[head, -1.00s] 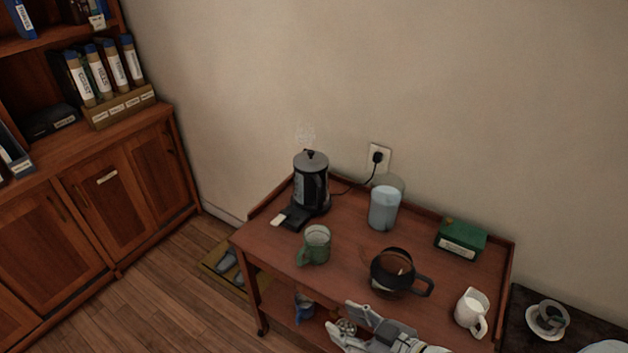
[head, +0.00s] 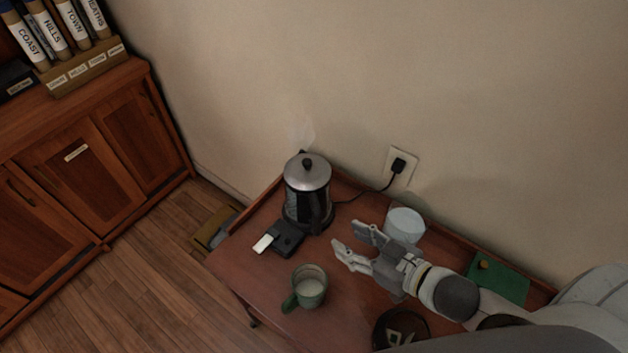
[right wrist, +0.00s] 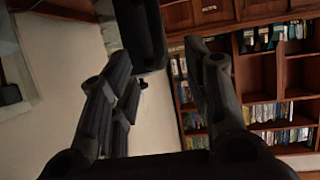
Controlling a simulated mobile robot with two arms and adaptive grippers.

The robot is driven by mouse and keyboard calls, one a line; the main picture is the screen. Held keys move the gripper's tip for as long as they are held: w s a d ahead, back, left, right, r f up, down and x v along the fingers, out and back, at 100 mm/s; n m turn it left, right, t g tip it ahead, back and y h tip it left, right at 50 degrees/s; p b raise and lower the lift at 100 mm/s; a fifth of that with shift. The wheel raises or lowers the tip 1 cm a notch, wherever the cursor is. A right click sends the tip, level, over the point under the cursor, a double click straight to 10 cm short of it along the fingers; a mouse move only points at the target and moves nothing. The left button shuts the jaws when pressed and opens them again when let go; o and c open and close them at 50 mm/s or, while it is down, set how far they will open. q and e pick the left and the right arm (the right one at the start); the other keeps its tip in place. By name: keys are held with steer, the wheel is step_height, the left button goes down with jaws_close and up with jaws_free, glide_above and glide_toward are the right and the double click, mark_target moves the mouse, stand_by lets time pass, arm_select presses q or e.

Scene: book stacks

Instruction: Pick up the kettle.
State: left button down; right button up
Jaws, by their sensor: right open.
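The kettle (head: 308,190) stands upright on its dark base at the back left of the wooden trolley, in the head view. It is black with a silver lid, and steam rises beside it. My right gripper (head: 345,240) is open and empty, just right of and in front of the kettle, its fingers pointing left toward it. A gap shows between the fingertips and the kettle. In the right wrist view both fingers (right wrist: 165,75) are spread, with a dark shape beyond them that I cannot identify for certain. My left gripper is out of view.
A green mug (head: 306,288) stands in front of the kettle. A cord runs to the wall socket (head: 399,168).

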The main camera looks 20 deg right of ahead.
mark_target(320, 224)
steer(key=shift+p+x, duration=0.35)
steer(key=shift+x, duration=2.7)
steer(key=p+x, duration=0.1)
steer(key=x, duration=0.3)
steer(key=shift+w+f, duration=0.2)
steer(key=shift+f, duration=0.05)
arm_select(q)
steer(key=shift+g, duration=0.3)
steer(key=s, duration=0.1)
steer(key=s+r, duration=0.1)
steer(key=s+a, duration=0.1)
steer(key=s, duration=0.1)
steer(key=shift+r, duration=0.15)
arm_select(e)
jaws_close()
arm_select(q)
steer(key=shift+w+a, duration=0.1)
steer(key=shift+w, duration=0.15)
